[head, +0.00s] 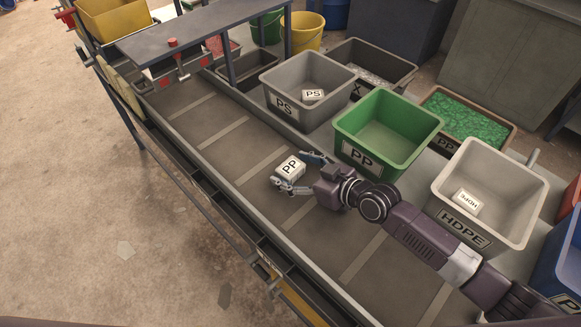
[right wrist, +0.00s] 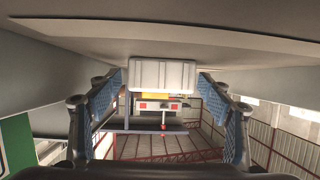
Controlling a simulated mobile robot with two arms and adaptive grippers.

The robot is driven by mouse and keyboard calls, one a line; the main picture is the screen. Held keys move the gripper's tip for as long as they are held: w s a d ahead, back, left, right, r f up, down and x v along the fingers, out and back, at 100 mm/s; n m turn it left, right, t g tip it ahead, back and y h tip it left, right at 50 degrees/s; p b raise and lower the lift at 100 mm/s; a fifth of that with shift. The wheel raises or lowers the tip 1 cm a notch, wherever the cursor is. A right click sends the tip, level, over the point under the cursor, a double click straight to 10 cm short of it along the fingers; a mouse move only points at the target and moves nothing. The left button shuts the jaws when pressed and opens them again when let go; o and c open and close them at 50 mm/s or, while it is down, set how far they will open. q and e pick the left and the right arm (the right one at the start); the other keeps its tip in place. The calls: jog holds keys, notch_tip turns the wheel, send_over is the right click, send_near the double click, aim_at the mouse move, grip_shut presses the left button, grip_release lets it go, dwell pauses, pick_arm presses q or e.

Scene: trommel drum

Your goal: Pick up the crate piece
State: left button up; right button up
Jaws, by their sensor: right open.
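The crate piece is a small white block labelled PP (head: 290,167), lying on the grey belt. It also shows in the right wrist view, as a pale ribbed block (right wrist: 162,75) between the fingertips. My right gripper (head: 301,172) is open low over the belt, with one finger on each side of the block. In the right wrist view (right wrist: 162,92) small gaps show between the block and the blue finger pads, so it is not clamped. My left gripper is not in view.
Beside the belt stand a grey PS bin (head: 275,104) holding a white block, an empty green PP bin (head: 360,160), and a pale HDPE bin (head: 462,230) holding another block. A dark gantry (head: 205,33) spans the belt's far end. The belt around the gripper is clear.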

jog(key=shift+w+a+f, duration=0.15)
jog(key=shift+w+a, duration=0.05)
jog(key=shift+a, duration=0.15)
jog(key=c, duration=1.2)
jog(key=shift+c, duration=0.2)
